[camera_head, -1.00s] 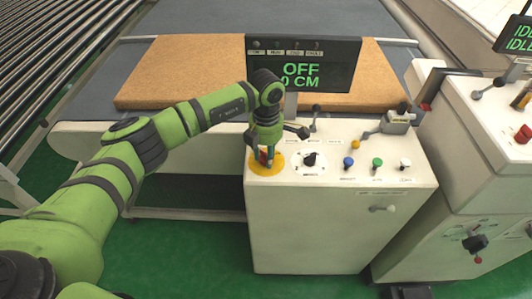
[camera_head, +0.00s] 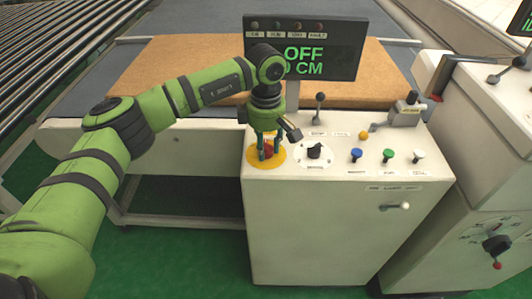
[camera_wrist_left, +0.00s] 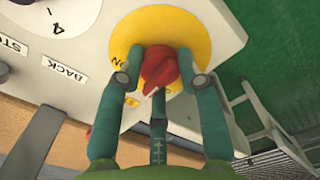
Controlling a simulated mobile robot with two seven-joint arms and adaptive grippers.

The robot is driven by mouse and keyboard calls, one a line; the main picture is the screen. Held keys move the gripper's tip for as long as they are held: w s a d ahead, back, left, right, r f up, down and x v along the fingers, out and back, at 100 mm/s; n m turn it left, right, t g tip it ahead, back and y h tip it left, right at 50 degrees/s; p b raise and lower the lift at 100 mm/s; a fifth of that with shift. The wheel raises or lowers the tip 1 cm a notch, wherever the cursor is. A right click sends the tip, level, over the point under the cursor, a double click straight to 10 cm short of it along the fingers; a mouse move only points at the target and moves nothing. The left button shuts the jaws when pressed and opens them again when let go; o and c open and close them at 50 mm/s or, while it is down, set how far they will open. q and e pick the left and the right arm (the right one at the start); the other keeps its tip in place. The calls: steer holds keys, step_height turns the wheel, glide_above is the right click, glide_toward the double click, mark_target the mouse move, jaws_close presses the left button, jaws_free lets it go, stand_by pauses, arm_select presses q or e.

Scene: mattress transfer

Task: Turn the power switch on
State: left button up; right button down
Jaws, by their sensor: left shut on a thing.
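The power switch is a red knob (camera_wrist_left: 158,68) on a round yellow plate (camera_wrist_left: 205,28) in the left wrist view. My left gripper (camera_wrist_left: 163,75) is shut on the red knob, one finger on each side of it. In the head view my left gripper (camera_head: 268,151) points down onto the yellow plate (camera_head: 254,160), at the left end of the white console's top (camera_head: 335,177). The fingers hide most of the knob there. The display (camera_head: 340,60) above the console reads OFF and a partly hidden CM value. My right gripper is not in view.
A black selector knob (camera_head: 315,151) sits just right of the switch. Blue (camera_head: 356,154), green (camera_head: 388,154) and white (camera_head: 418,156) buttons follow. A black-knobbed lever (camera_head: 319,112) stands behind them. A brown mattress (camera_head: 180,72) lies on the conveyor behind.

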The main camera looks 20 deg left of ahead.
mark_target(267, 144)
arm_select(q)
steer(key=m+b, duration=0.2)
steer(key=m, duration=0.2)
steer(key=shift+w+m+b, duration=0.1)
steer(key=shift+m+b, duration=0.2)
steer(key=shift+b, duration=0.1)
steer(key=shift+m+b, duration=0.45)
steer(key=shift+m, duration=0.75)
steer(key=shift+r+m+b, duration=0.1)
steer(key=shift+m+b, duration=0.2)
steer(key=shift+m, duration=1)
steer(key=o, duration=1.1)
steer(key=shift+o, duration=0.4)
steer(key=shift+d, duration=0.1)
step_height(267, 144, up, 12)
